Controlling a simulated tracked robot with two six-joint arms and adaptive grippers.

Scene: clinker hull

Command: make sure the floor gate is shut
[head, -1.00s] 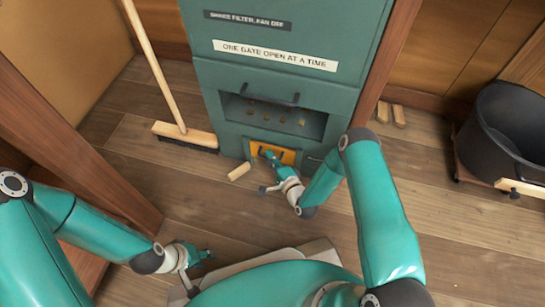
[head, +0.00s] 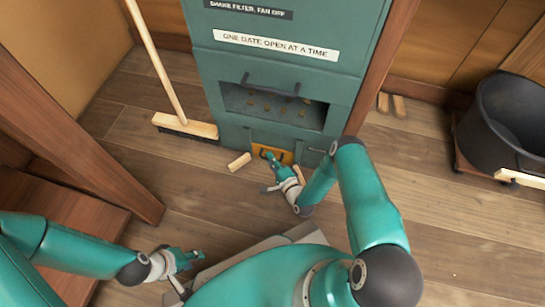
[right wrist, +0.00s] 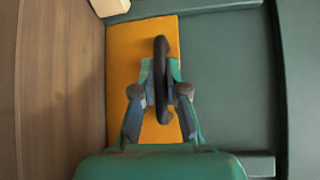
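The floor gate (head: 287,156) is an orange panel with a dark handle, low on the front of a teal cabinet (head: 230,140) at floor level. My right gripper (head: 270,158) is at this gate. In the right wrist view the gate (right wrist: 125,50) shows its dark handle (right wrist: 161,50) standing between my right gripper's fingertips (right wrist: 161,72), which close in on both sides of it. Whether the panel sits flush cannot be told. My left gripper (head: 192,258) hangs above the floor at the lower left, away from the cabinet; its fingers are too small to read.
A small wood block (head: 239,162) lies on the floor just left of the gate. A broom (head: 185,127) stands left of the cabinet. A dark tub (head: 500,120) on a wooden dolly is at the right. A wooden post (head: 70,130) rises at the left.

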